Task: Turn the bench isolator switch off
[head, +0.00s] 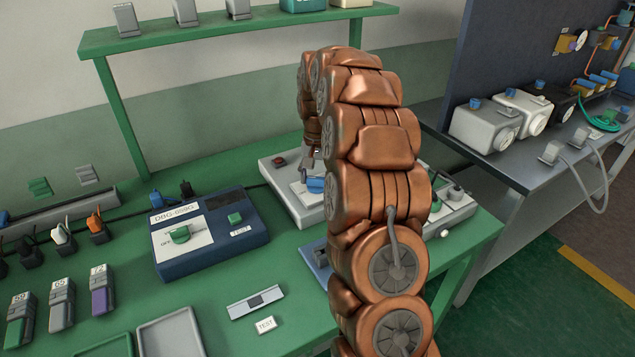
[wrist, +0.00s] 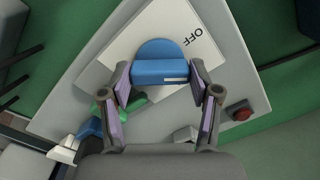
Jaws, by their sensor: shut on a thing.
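The isolator switch is a blue knob (wrist: 158,52) with a raised grip bar and a white mark near one end of the bar. It sits on a white plate (wrist: 213,62) with the word OFF, on a light grey box (wrist: 75,85) that also carries a red button (wrist: 241,114). My gripper (wrist: 160,76) has one finger at each end of the knob's bar and is shut on it. In the head view the knob (head: 315,185) and the grey box (head: 267,168) show beside my copper arm, which hides much of both. The ON side of the plate is not readable.
A dark blue box (head: 208,268) with a green knob stands left of the grey box on the green bench (head: 225,325). Empty trays (head: 170,335) lie at the front left. A shelf (head: 240,24) stands behind. A grey table (head: 520,170) with devices is at right.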

